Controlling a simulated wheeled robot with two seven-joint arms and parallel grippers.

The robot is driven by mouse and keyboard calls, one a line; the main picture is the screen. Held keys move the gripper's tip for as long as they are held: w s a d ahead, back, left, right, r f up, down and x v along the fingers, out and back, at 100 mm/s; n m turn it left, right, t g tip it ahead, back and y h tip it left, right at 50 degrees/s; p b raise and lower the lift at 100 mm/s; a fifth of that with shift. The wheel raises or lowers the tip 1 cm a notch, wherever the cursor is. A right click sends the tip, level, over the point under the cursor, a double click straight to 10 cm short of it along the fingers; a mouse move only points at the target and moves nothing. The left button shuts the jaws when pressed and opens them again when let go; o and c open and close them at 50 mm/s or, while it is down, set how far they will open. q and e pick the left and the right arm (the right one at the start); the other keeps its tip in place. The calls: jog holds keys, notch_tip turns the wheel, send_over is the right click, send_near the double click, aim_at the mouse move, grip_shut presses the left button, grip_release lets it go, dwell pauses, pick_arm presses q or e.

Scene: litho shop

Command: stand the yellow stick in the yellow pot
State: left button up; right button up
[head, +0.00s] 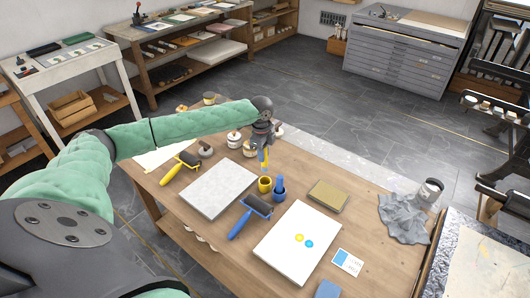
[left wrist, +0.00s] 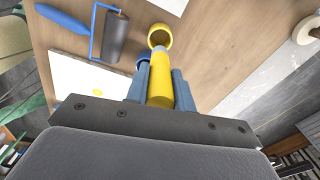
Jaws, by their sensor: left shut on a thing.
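My left gripper (head: 263,160) is shut on the yellow stick (left wrist: 161,78) above the table. In the left wrist view the stick lies between the blue fingers of the left gripper (left wrist: 160,88), its far end pointing at the yellow pot. The yellow pot (head: 265,184) stands upright on the table just below the gripper; its round mouth also shows in the left wrist view (left wrist: 160,36). The stick's tip overlaps the near rim of the pot there; I cannot tell whether it is inside the mouth. My right gripper is not in view.
A blue pot with a blue stick (head: 279,189) stands close beside the yellow pot. A blue-handled roller (head: 251,211), a grey slab (head: 218,187) and a white sheet with yellow and blue dots (head: 297,242) lie nearer. Small jars (head: 234,139) stand to the left.

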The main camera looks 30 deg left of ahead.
pick_arm(q)
jog(key=m, duration=0.4)
jog(key=shift+w+f, duration=0.1)
jog(key=shift+f, duration=0.15)
jog(key=m, duration=0.4)
jog(key=shift+w+d+f+m+y, duration=0.1)
jog(key=shift+d+f+m+y, duration=0.1)
jog(key=shift+m+y, duration=0.1)
